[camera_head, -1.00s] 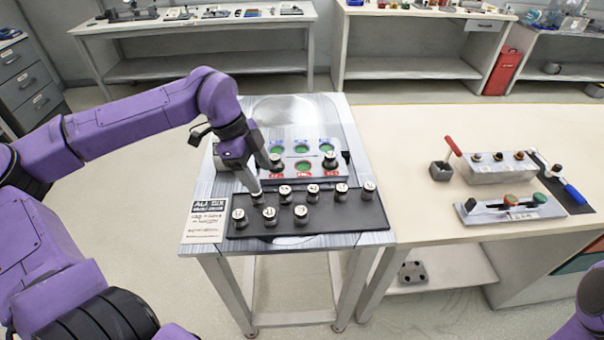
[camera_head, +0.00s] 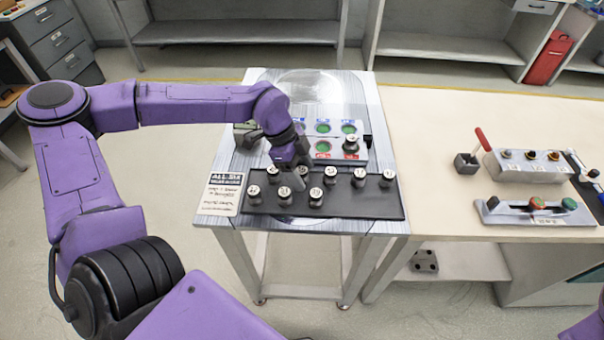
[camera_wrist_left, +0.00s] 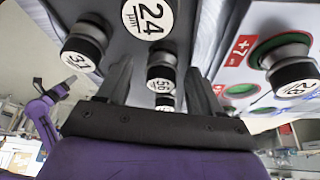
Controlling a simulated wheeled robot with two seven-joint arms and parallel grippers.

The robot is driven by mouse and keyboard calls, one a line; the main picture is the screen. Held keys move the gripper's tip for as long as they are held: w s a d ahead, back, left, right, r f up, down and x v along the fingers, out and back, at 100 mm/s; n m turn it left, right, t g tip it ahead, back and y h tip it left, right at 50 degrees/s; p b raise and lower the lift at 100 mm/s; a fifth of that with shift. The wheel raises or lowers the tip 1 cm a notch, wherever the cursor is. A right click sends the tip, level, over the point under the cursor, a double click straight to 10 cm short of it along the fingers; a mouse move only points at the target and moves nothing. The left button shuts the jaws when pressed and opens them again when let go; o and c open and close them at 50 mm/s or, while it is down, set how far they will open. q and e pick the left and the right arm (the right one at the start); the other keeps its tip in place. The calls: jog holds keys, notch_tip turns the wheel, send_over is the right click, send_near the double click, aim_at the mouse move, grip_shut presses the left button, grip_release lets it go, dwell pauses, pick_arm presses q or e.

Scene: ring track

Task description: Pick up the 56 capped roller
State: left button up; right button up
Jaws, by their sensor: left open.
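The 56 capped roller (camera_wrist_left: 160,86) shows in the left wrist view as a dark knob with a white numbered cap. It appears between the two fingers of my left gripper (camera_wrist_left: 160,88), which are apart and not closed on it. The 24 roller (camera_wrist_left: 150,18) and the 31 roller (camera_wrist_left: 81,52) are near it, and part of another cap shows just below it. In the head view my left gripper (camera_head: 298,163) points down over the back row of rollers on the black tray (camera_head: 375,208). The cap numbers there are too small to read surely.
A plate with green-bottomed round holes (camera_head: 348,128) lies behind the tray, with one roller (camera_head: 350,145) on its right part. It shows in the wrist view as the 28 roller (camera_wrist_left: 293,80). A printed card (camera_head: 223,195) lies left of the tray. A beige bench (camera_head: 440,120) stands right.

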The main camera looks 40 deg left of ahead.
pick_arm(q)
jog(key=c, duration=1.2)
jog(key=shift+r, duration=0.1)
